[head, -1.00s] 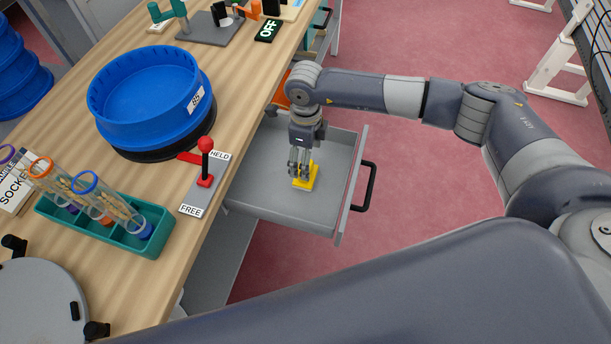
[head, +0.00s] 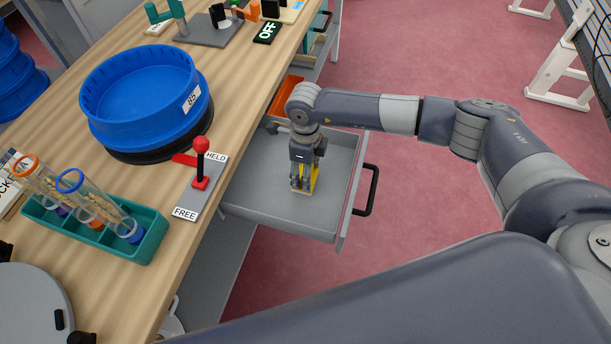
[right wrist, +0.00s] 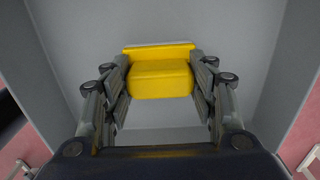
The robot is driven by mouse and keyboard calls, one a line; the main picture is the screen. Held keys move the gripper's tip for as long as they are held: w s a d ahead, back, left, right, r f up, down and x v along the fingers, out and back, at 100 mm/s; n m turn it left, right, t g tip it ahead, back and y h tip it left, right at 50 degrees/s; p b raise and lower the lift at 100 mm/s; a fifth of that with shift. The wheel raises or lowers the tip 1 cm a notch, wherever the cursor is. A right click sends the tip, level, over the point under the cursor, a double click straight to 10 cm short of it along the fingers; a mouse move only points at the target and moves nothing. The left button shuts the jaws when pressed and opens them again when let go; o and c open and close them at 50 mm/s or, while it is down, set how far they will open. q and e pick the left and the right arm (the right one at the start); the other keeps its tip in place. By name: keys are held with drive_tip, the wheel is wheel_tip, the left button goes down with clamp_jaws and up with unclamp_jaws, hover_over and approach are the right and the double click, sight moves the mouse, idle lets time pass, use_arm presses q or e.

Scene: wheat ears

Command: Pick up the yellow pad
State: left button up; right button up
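The yellow pad (head: 314,180) is in the open grey drawer. My right gripper (head: 304,188) points down into the drawer with its fingers on both sides of the pad. In the right wrist view the yellow pad (right wrist: 160,78) sits between the two fingertips of my right gripper (right wrist: 163,80), and both fingers appear to touch its sides. The fingers hide part of the pad in the head view. I cannot tell whether the pad is clear of the drawer floor. My left gripper is not in view.
The drawer (head: 270,205) has raised walls and a dark handle (head: 368,190). On the wooden bench beside it are a red-knobbed lever (head: 201,165), a blue sieve (head: 140,95) and a teal rack (head: 95,230) with tubes. Open floor lies right of the drawer.

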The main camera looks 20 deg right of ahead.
drive_tip(key=shift+r, duration=0.1)
wheel_tip(320, 180, up, 10)
drive_tip(key=p, duration=0.6)
